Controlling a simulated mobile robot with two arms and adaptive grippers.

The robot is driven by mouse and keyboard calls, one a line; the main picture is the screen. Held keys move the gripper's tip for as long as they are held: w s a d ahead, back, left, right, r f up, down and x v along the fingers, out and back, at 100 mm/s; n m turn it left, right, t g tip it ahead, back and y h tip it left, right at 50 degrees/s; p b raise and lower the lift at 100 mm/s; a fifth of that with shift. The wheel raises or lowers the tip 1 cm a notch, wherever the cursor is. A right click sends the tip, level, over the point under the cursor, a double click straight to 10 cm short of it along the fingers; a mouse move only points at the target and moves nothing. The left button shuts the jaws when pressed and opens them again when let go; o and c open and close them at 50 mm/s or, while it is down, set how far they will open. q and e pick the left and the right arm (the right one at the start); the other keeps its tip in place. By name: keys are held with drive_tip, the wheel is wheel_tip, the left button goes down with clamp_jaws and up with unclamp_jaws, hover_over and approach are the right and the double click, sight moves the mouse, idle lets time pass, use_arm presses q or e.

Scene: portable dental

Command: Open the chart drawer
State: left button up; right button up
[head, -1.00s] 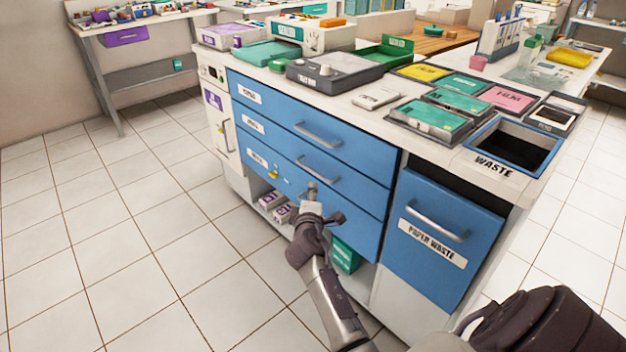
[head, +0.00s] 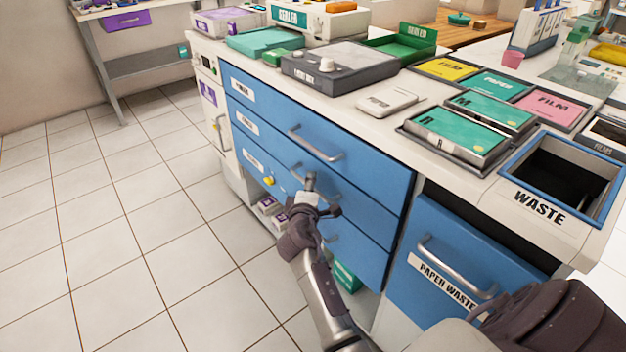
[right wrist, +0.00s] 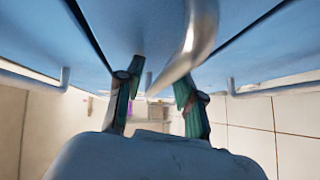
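The blue cabinet has three stacked drawers on its left part, with small white labels that I cannot read clearly. The top drawer (head: 350,165) has a silver bar handle (head: 315,145). The middle drawer (head: 368,209) also has a bar handle, partly hidden by my right gripper (head: 311,186). All the drawers look shut. My right gripper is at the middle drawer's handle. In the right wrist view, its two fingers (right wrist: 155,98) are apart, with a curved metal handle (right wrist: 190,45) close in front of and between them. Whether they touch it is unclear. My left gripper is out of view.
A paper waste bin front (head: 460,255) with its own handle is right of the drawers. The countertop (head: 350,117) holds a grey device (head: 338,68), trays and a waste opening (head: 560,170). Tiled floor (head: 130,220) lies clear at left.

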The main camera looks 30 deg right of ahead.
drive_tip(key=shift+r, duration=0.1)
drive_tip(key=shift+c, duration=0.6)
clamp_jaws()
drive_tip(key=shift+a, duration=0.1)
